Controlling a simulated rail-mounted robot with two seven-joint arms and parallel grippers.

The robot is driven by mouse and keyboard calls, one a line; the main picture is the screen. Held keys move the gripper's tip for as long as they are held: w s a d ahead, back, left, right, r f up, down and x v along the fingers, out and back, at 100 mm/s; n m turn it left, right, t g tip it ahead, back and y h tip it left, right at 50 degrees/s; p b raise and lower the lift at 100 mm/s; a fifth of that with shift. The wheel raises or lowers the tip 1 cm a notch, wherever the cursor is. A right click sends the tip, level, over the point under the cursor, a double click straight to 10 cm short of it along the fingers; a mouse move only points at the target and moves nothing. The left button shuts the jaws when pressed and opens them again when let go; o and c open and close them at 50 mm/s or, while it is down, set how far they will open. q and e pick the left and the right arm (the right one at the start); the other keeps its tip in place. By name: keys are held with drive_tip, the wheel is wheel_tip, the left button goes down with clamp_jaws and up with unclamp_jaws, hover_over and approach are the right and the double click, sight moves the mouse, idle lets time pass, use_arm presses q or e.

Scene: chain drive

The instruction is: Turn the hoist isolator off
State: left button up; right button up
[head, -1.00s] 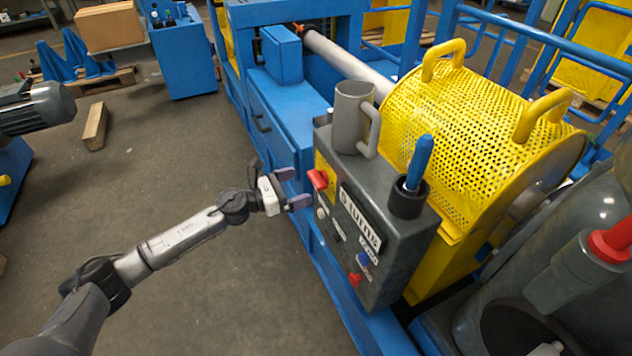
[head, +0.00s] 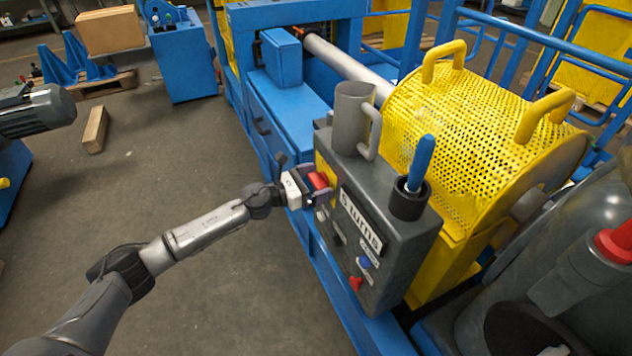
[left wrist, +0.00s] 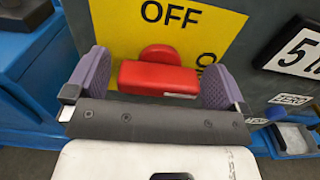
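The isolator's red handle (head: 318,180) sits on a yellow plate at the upper left of the dark grey control box (head: 398,250). In the left wrist view the red handle (left wrist: 158,78) lies level across the picture, below the word OFF on the yellow plate (left wrist: 195,28). My left gripper (head: 314,184) is at the handle. Its purple fingers, seen in the left wrist view (left wrist: 157,80), are spread wide, one at each end of the handle. They are very close to its ends; I cannot tell whether they touch. My right gripper is not in view.
A grey mug (head: 352,115) and a dark holder (head: 408,200) with a blue handle stand on the box top. Blue and red buttons (head: 355,282) are lower on its face. A yellow mesh guard (head: 470,140) stands behind.

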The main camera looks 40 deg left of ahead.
use_arm(q)
drive_tip(key=c, duration=0.9)
drive_tip(key=shift+o, duration=0.2)
drive_tip(key=shift+r+n+p, duration=0.2)
drive_tip(key=shift+n+p, duration=1.3)
drive_tip(key=n+p, duration=0.4)
drive_tip(key=n, duration=0.1)
drive_tip(key=shift+n, duration=0.3)
drive_tip(key=n+p, duration=0.4)
drive_tip(key=shift+f, duration=0.1)
drive_tip(key=n+p, duration=0.1)
drive_tip(key=n, duration=0.1)
drive_tip(key=shift+n+p, duration=0.35)
drive_tip(key=shift+n, duration=0.05)
drive_tip(key=shift+f+n+p, duration=0.15)
drive_tip(key=shift+n+p, duration=0.5)
drive_tip(key=shift+n, duration=0.75)
